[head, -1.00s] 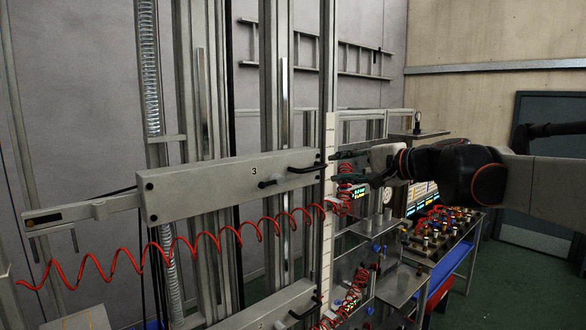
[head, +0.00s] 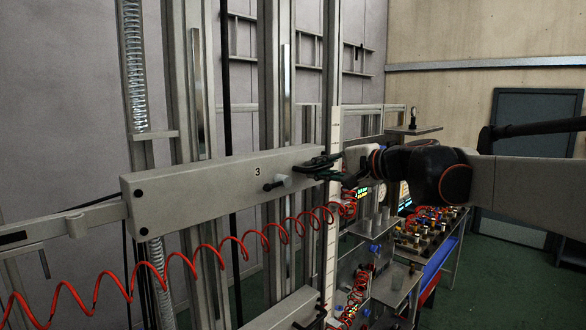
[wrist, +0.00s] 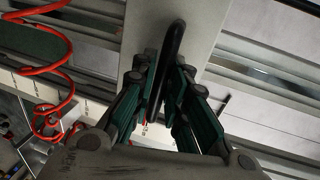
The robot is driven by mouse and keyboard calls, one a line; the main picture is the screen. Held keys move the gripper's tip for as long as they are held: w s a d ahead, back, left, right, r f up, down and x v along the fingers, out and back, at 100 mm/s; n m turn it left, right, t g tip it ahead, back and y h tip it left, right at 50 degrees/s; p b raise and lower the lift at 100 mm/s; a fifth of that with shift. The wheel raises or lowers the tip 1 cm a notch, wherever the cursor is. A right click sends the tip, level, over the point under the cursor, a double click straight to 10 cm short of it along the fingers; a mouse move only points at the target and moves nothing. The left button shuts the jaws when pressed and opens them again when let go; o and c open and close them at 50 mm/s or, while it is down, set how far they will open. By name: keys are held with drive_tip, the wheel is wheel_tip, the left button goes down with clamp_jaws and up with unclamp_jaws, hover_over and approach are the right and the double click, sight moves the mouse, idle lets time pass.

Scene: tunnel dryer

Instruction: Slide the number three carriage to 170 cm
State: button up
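The number three carriage (head: 190,188) is a long pale grey beam marked "3" across the vertical rails in the head view. It also shows in the wrist view (wrist: 205,25). A black bar handle (head: 312,162) is at its right end, with a dark-tipped clamp lever (head: 275,184) to its left. My gripper (head: 325,168) is at the handle. In the wrist view the green-padded fingers (wrist: 170,85) stand on either side of the black handle (wrist: 172,50), with a gap still visible between them. A pale scale strip (head: 331,240) runs vertically beside the carriage's right end; its figures are unreadable.
Another beam (head: 285,312) lies below. A workbench with fittings (head: 425,235) stands at the right behind my arm. Green floor (head: 500,265) is clear at the right.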

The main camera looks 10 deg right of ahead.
sight(308, 186)
drive_tip(key=shift+f, duration=0.1)
clamp_jaws()
wheel_tip(308, 186, down, 5)
drive_tip(key=b, duration=0.3)
drive_tip(key=shift+r, duration=0.2)
drive_tip(key=o, duration=0.6)
unclamp_jaws()
drive_tip(key=shift+o, duration=0.6)
drive_tip(key=shift+s+d+r, duration=0.1)
